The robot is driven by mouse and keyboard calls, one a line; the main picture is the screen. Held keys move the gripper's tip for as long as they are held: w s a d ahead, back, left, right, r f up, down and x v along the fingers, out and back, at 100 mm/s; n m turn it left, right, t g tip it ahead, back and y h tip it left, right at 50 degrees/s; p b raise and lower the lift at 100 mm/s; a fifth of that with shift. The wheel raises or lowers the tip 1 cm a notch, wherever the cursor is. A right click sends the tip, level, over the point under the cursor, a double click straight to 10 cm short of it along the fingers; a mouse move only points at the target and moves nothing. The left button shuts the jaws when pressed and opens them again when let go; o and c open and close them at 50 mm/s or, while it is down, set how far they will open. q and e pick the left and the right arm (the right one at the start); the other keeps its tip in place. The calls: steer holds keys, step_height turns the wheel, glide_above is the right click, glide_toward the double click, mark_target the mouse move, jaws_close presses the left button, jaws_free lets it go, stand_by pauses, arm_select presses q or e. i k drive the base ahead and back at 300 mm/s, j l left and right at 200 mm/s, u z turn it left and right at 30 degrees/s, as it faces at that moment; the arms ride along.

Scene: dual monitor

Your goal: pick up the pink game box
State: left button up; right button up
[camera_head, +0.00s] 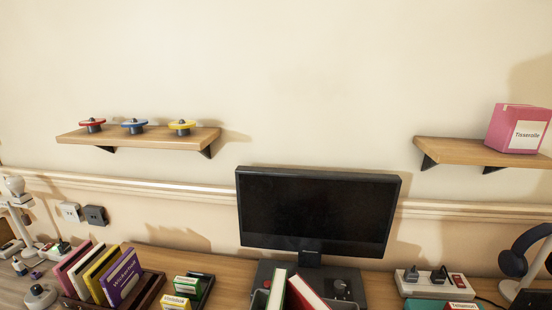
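A pink box (497,125) with a white label reading something like "Tisserelle" sits on the right wall shelf (457,150), near that shelf's right end. It stands at the right side of the head view, well above the desk. Neither of my grippers shows in this view, so I cannot see their position or whether they hold anything.
A left wall shelf (150,142) holds red, blue and yellow spinning-top-like items. A black monitor (318,212) stands mid-desk. Books (122,275), small boxes (187,285), a power strip (435,284) and headphones (524,255) crowd the desk (225,262). The wall between the shelves is clear.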

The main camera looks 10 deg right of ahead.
mark_target(513, 129)
steer(key=k+l+z, duration=0.1)
steer(key=z, duration=1.55)
